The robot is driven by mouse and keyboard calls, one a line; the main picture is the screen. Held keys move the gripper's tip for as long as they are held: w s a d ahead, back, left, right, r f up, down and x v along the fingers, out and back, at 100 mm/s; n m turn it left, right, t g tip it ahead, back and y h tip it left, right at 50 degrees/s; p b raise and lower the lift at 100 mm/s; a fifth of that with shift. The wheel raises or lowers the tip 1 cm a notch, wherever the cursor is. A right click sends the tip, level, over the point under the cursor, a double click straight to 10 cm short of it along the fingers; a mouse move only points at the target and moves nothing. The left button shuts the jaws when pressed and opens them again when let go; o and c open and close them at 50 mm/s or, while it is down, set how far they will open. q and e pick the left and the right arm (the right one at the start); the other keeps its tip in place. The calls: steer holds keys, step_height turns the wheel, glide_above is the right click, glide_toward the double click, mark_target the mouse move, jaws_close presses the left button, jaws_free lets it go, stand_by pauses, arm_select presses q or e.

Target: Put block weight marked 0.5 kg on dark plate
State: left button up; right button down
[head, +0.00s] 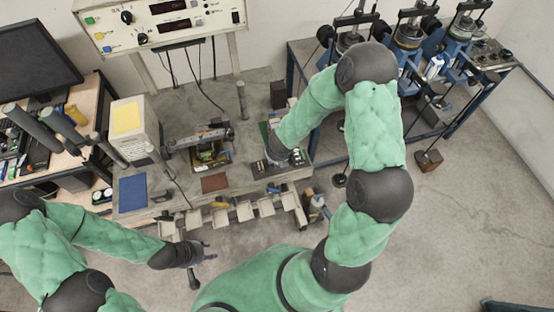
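A dark tray (290,170) with small pieces lies at the right end of the grey bench. Small dark blocks seem to be in it, but I cannot read any marking, so I cannot single out the 0.5 kg one. A flat dark brown plate (214,183) lies at the bench front, left of the tray; it may be the dark plate. My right gripper (276,160) points down at the tray; its fingers are mostly hidden by the arm, and its hold cannot be seen. My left gripper (203,268) is open and empty, in front of the bench.
A blue pad (132,193), a balance-like device (210,150) and a beige box (135,130) occupy the bench. A control panel (160,20) stands behind. Several lever frames (408,35) stand on a blue table at right. Small bins (245,211) line the bench front.

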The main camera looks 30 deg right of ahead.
steer(key=shift+w+d+f, duration=0.3)
steer(key=shift+d+f, duration=0.05)
steer(key=shift+f, duration=0.05)
steer(key=shift+w+d+f, duration=0.1)
steer(key=shift+f, duration=0.8)
steer(key=shift+w+d+f, duration=0.1)
steer(key=shift+f, duration=0.8)
steer(key=shift+s, duration=0.1)
steer(key=c, duration=0.7)
jaws_free()
steer(key=shift+b, duration=0.3)
steer(key=shift+a, duration=0.1)
